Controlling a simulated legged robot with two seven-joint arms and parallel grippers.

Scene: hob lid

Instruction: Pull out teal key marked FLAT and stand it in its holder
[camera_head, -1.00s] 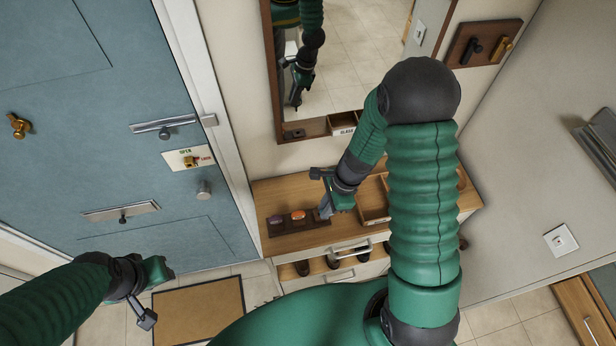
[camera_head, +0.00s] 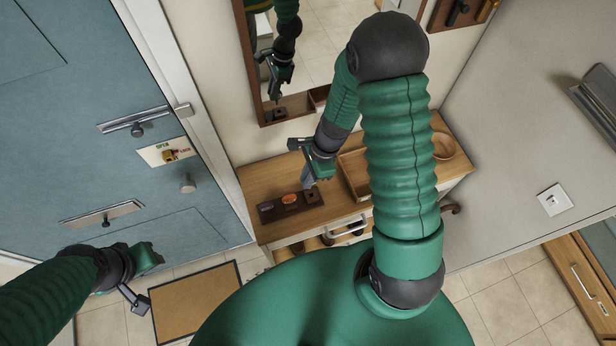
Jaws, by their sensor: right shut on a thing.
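A dark wooden key holder (camera_head: 268,215) lies on the console top, near its left end. A purple key head (camera_head: 267,207) and an orange key head (camera_head: 289,199) show in it. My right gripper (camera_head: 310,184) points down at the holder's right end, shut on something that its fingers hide. This is probably the teal key; its FLAT mark cannot be read. I cannot tell whether its lower end touches the holder. My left gripper (camera_head: 138,300) hangs in front of the door, away from the holder; its jaws are unclear.
The wooden console (camera_head: 262,178) also bears an open wooden tray (camera_head: 352,172) and a round bowl (camera_head: 443,147), partly behind my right arm. A mirror (camera_head: 300,60) hangs above. The blue door (camera_head: 75,125) is at left, with a brass lock (camera_head: 169,156).

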